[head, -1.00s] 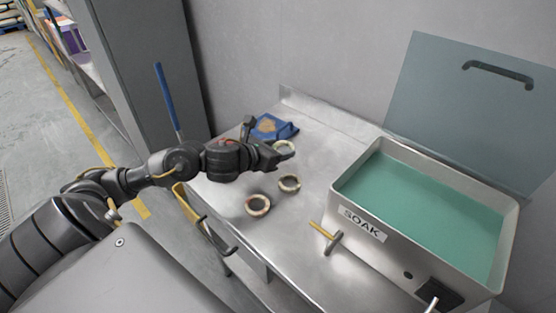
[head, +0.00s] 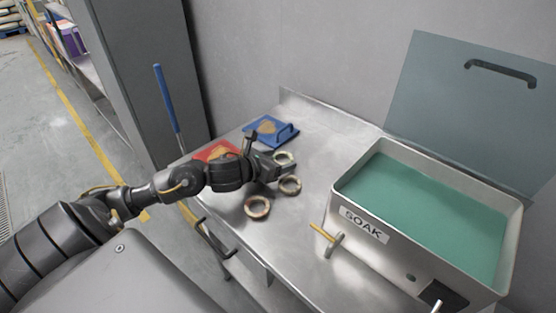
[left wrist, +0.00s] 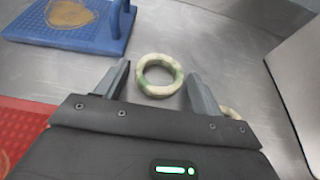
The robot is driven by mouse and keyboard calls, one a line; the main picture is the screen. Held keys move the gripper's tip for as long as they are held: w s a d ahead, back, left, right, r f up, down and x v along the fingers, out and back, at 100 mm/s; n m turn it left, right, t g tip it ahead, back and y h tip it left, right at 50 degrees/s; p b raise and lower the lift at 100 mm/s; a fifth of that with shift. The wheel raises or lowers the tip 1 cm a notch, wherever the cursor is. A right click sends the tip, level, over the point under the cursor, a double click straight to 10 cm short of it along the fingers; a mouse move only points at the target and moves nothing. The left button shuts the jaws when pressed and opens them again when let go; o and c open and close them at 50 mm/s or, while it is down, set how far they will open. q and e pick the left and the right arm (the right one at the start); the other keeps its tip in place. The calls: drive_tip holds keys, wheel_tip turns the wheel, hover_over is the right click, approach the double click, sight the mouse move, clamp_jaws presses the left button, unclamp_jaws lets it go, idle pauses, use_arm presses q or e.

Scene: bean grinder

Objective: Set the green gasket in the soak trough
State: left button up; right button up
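The green gasket, a pale ring with green patches (head: 284,157), lies flat on the steel bench; in the left wrist view (left wrist: 143,82) it sits between and slightly beyond the fingertips. My left gripper (head: 281,170) is open, with its fingers on either side of the ring and no visible grip on it. The soak trough (head: 362,222) is a metal tank labelled SOAK at the right, filled with green liquid, its lid (head: 455,110) raised behind it. My right gripper is not in view.
Two similar rings (head: 290,186) (head: 257,207) lie nearer the bench front. A blue board with a handle (head: 285,134) and a red one (head: 203,154) lie behind and left of the gripper. A yellow-handled tool (head: 322,233) lies before the trough. Bare bench separates rings and trough.

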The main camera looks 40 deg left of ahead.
use_arm(q)
drive_tip(key=shift+o, duration=0.7)
